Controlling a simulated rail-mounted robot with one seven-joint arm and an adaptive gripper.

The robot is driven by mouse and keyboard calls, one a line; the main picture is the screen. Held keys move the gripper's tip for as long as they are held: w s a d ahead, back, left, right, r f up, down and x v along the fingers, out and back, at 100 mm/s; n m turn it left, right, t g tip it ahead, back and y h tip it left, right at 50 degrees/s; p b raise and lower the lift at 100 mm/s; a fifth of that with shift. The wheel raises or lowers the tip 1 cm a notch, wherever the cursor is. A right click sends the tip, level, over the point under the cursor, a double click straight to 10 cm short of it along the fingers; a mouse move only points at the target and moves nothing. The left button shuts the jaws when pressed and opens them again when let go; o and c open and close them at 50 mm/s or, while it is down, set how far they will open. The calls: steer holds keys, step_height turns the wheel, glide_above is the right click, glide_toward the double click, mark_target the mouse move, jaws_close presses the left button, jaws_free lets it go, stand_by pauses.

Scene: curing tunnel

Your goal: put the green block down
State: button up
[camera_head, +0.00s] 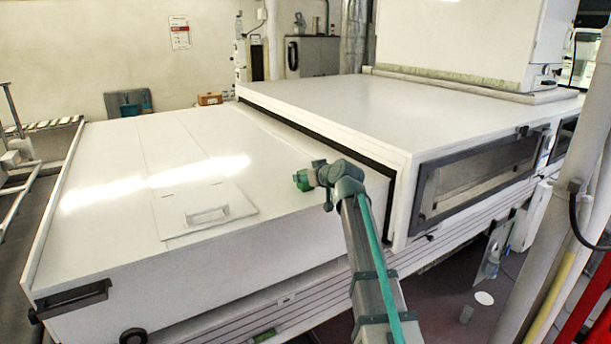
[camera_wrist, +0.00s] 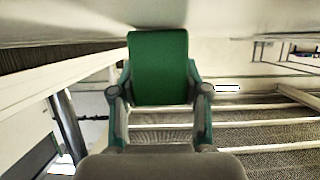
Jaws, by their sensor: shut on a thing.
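The green block (camera_wrist: 158,68) is held between the two fingers of my gripper (camera_wrist: 159,82) in the wrist view. The fingers press on its left and right sides, and its broad green face is toward the camera. In the head view my gripper (camera_head: 312,176) is over the right part of the white machine top, close to the tunnel housing. A small green patch of the block (camera_head: 301,181) shows at its tip. I cannot tell the exact gap between the block and the surface below.
The low white machine top (camera_head: 120,155) is broad and mostly clear, with a raised hatch plate and handle (camera_head: 208,214). The higher white tunnel housing (camera_head: 400,110) stands to the right, with a dark-framed window (camera_head: 475,180). A blue-grey crate (camera_head: 128,103) stands behind.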

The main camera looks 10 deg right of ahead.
steer(key=shift+f, duration=0.15)
steer(key=o, duration=1.2)
steer(key=shift+c, duration=0.2)
steer(key=shift+r, duration=0.25)
steer(key=shift+s+d, duration=0.1)
steer(key=shift+s, duration=0.25)
steer(key=b+v, duration=0.3)
steer(key=v, duration=0.8)
steer(key=shift+d+r, duration=0.1)
steer(key=shift+r, duration=0.05)
